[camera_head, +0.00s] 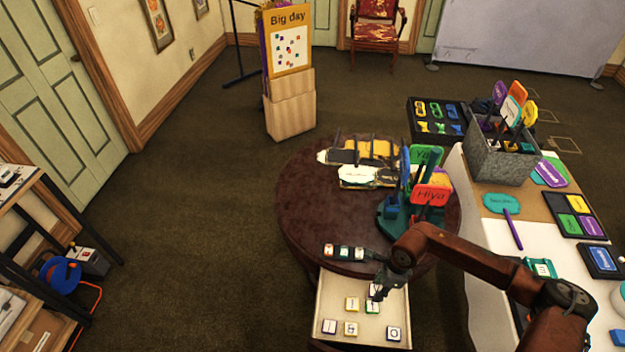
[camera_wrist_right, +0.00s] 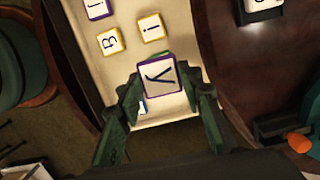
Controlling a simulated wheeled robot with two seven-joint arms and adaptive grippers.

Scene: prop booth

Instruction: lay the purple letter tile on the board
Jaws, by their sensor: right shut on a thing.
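My right gripper (camera_head: 379,286) is shut on a purple-edged letter tile (camera_wrist_right: 160,78) with a pale face and a dark letter that looks like a Y. The tile sits between the green fingers in the right wrist view, above the open cream drawer (camera_head: 342,288); I cannot tell how high. In the head view the tile (camera_head: 374,288) is partly hidden by the gripper. A dark strip, probably the board (camera_head: 351,258), lies near the front edge of the round table and bears several letter tiles. My left gripper is out of view.
In the drawer lie another purple tile (camera_head: 330,326), yellow tiles (camera_head: 351,304) and blue-edged tiles (camera_head: 393,333). A green holder with signs (camera_head: 420,205) stands on the round table (camera_head: 300,215), right of the board. A white-topped table (camera_head: 480,245) with props is at the right.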

